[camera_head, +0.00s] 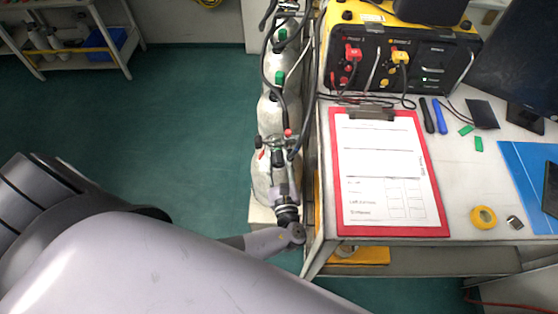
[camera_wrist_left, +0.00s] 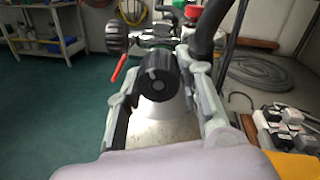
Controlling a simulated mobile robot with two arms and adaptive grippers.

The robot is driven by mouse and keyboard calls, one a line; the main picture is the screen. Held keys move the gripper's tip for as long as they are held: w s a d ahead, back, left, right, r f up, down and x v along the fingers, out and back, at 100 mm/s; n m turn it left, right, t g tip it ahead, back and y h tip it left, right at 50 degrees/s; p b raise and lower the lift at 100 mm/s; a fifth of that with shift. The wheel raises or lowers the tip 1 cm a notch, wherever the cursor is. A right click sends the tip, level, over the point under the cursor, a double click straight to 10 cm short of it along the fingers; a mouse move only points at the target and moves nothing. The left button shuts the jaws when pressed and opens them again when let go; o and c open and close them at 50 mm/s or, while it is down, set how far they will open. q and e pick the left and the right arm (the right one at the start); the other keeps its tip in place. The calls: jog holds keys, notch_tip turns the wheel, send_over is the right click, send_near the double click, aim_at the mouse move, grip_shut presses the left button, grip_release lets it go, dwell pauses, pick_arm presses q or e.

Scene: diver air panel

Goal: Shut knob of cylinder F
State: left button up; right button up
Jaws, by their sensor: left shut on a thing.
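A row of pale cylinders stands left of the table in the head view, the nearest one (camera_head: 263,178) at the front. No letter F is readable on any of them. My left gripper (camera_head: 286,208) is at the front cylinder's valve. In the left wrist view, a round black knob (camera_wrist_left: 158,75) sits between the two fingers of my left gripper (camera_wrist_left: 160,88), which is shut on it. The metal shoulder of the cylinder (camera_wrist_left: 160,128) shows below the knob. In the head view the knob is mostly hidden by the gripper. My right gripper is not in view.
The table holds a red clipboard (camera_head: 437,215), a yellow-black panel box (camera_head: 400,70) and a yellow tape roll (camera_head: 483,217). A red lever (camera_wrist_left: 119,68) and another black knob (camera_wrist_left: 117,38) are close to my left fingers. The green floor (camera_head: 170,110) at left is open.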

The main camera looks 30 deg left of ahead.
pick_arm(q)
jog(key=m+p, duration=0.2)
jog(key=m, duration=0.4)
jog(key=m+p, duration=0.1)
jog(key=m, duration=0.5)
jog(key=shift+p, duration=0.4)
jog(key=m+p, duration=0.1)
jog(key=m, duration=0.4)
jog(key=shift+s+f+m+t, duration=0.1)
jog(key=shift+m+t, duration=0.2)
jog(key=m+p, duration=0.1)
jog(key=m, duration=0.4)
jog(key=shift+m+p, duration=0.3)
jog(key=shift+p, duration=0.05)
jog(key=o, duration=1.2)
jog(key=shift+c, duration=0.2)
